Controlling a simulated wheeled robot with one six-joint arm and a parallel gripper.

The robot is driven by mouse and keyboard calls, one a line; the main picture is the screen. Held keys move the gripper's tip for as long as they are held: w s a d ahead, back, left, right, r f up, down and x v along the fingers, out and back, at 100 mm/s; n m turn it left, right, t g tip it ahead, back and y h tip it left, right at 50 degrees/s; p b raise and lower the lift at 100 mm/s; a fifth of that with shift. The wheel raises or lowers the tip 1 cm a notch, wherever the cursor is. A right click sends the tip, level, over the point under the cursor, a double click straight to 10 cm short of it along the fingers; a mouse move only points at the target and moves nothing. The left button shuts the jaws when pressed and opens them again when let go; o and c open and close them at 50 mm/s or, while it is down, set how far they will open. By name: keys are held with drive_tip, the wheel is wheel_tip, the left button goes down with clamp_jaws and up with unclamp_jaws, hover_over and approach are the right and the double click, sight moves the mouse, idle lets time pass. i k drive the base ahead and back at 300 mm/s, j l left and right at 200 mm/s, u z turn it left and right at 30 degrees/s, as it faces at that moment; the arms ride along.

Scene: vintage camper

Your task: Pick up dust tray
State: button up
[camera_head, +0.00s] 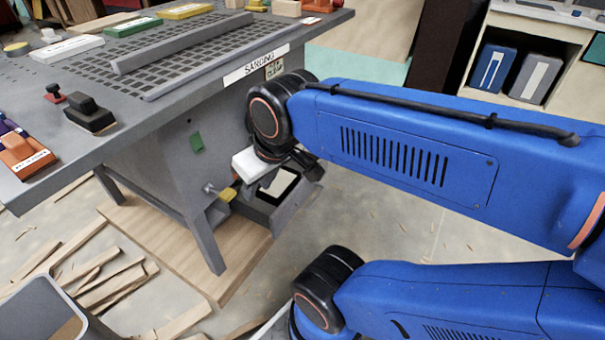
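The dust tray (291,213) looks like a grey open box low at the right end of the grey sanding table (165,155), beside its leg. Its inside is partly covered by dark and white parts. My gripper (292,172) is at the end of the blue arm, just above the tray and close to it. The wrist hides most of the gripper, so I cannot tell whether its fingers touch the tray or how far apart they are.
A yellow-handled latch (228,194) is left of the tray on the table leg. Wood offcuts (100,275) and a grey bin (35,305) are at lower left. Tools and blocks line the tabletop.

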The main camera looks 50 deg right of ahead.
sight(286, 179)
drive_tip(key=z, duration=1)
drive_tip(key=l+u, duration=0.9)
drive_tip(key=k+l+u, duration=0.1)
drive_tip(key=l+u, duration=0.35)
